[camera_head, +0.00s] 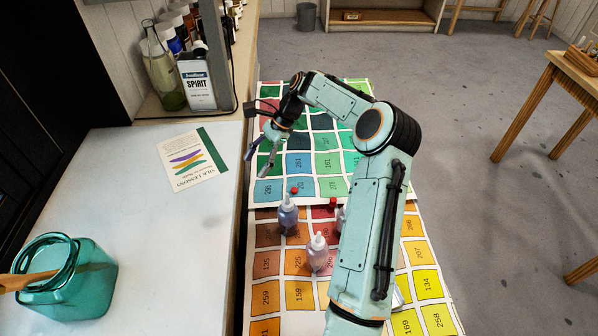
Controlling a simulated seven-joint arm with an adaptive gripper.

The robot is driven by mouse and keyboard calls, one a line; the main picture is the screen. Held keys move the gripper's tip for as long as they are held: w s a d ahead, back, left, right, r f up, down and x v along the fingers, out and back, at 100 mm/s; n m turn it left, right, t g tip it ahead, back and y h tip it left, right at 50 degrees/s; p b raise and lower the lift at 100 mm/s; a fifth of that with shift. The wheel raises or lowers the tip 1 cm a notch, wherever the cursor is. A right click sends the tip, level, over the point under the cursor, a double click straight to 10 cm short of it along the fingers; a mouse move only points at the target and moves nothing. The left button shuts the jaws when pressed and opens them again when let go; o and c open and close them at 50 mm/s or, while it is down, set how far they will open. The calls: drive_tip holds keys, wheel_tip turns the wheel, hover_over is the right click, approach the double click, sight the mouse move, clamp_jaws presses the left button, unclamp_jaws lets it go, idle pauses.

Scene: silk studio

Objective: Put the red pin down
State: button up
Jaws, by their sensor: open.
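My gripper (258,164) is open above the left edge of the green and blue colour chart, and I see nothing between its fingers. A small red piece (294,190) shows just behind the tip of a bluish bottle, lower right of my gripper and apart from it. A second small red piece (332,202) shows beside my arm. Both are too small to tell which is the red pin, or whether either is a bottle cap.
A bluish bottle (288,217) and a pale bottle (318,254) stand on the orange chart (266,262); another is partly hidden by my arm. A white table (150,240) on the left holds a leaflet (192,160) and a teal jar (75,282). A Spirit can (197,85) stands behind.

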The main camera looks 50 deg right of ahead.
drive_tip(key=s+d+f+m+t+y, duration=0.1)
drive_tip(key=s+d+f+m+t, duration=0.1)
drive_tip(key=s+d+f+m, duration=0.3)
drive_tip(key=s+d+f+t, duration=0.3)
drive_tip(key=d, duration=0.3)
drive_tip(key=m+t+h, duration=0.1)
drive_tip(key=m+t, duration=0.3)
drive_tip(key=m, duration=0.1)
approach(334, 200)
drive_tip(key=x, duration=0.3)
drive_tip(key=shift+w+f, duration=0.2)
drive_tip(key=shift+f, duration=0.1)
drive_tip(key=x, duration=0.6)
drive_tip(key=shift+w+a+f, duration=0.1)
drive_tip(key=shift+w+a, duration=0.05)
drive_tip(key=shift+w, duration=0.05)
drive_tip(key=c, duration=0.9)
